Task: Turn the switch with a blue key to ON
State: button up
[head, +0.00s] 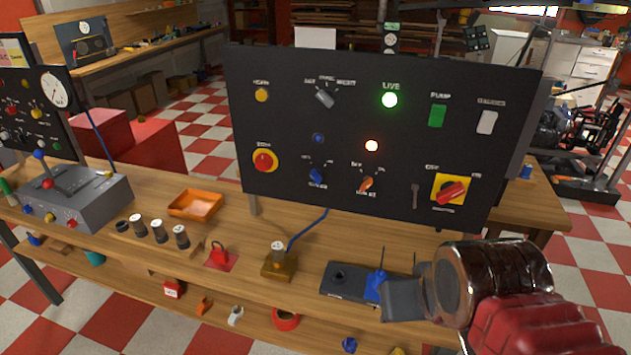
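The switch with a blue key (316,176) is low on the left-centre of the black panel (280,120) in the head view. Its key looks tilted, and the small labels above it are too blurred to read surely. A similar switch with an orange-red key (366,184) is just to its right. My gripper (392,300) is at the lower right, in front of and below the panel, well apart from the blue key. It overlaps a blue item on the bench in the picture. Whether its fingers are open or shut does not show.
A large red-and-yellow rotary switch (450,191) and a red stop button (264,161) flank the keys. A black plate (345,282), brass-coloured block (279,265) and orange tray (196,204) are on the wooden bench. Space directly before the panel looks clear above the bench.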

aim_at(316, 174)
jog(key=u, duration=2.35)
jog(key=i, duration=0.5)
jog(key=u, duration=0.9)
